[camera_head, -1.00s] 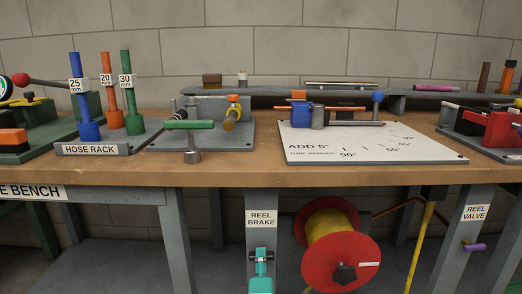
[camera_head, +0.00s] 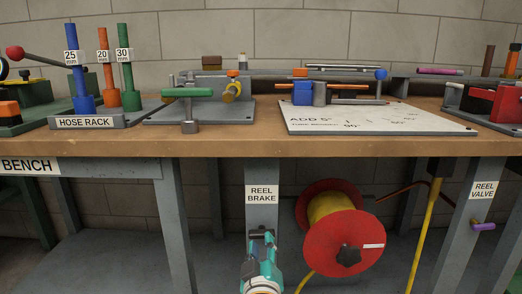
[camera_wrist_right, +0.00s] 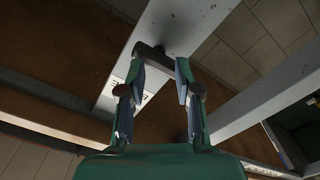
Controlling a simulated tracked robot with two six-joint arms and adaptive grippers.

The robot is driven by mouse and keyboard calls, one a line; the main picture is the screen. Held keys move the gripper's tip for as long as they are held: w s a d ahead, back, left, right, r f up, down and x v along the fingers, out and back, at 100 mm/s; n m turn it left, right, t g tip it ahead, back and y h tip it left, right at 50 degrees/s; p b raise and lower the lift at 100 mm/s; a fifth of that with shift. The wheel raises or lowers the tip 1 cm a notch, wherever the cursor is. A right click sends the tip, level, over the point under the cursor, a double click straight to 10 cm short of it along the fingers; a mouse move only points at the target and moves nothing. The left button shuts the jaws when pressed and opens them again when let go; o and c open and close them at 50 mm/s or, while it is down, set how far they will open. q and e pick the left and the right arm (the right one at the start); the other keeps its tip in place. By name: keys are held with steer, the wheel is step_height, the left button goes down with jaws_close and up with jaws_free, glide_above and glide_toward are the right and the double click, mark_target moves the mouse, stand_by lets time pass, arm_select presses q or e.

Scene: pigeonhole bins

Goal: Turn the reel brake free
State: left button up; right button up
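The REEL BRAKE label (camera_head: 261,195) is on a grey bench post, left of the red and yellow reel (camera_head: 344,245). My right gripper (camera_head: 262,237) is in front of this post, just below the label. In the right wrist view a dark brake handle (camera_wrist_right: 152,55) stands out from the post at the fingertips. The gripper's fingers (camera_wrist_right: 160,70) are apart, one to each side of the handle's middle. I cannot tell whether they touch it. In the head view the gripper largely hides the handle. My left gripper is not in view.
The bench top (camera_head: 245,142) is above the gripper. A yellow pipe (camera_head: 424,235) and the REEL VALVE post (camera_head: 478,210) with a purple handle (camera_head: 483,226) are to the right. Another grey bench leg (camera_head: 175,225) is to the left.

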steer(key=shift+m, duration=1.1)
steer(key=m, duration=0.4)
steer(key=shift+r, duration=0.1)
steer(key=shift+w, duration=0.1)
steer(key=shift+w, duration=0.15)
jaws_close()
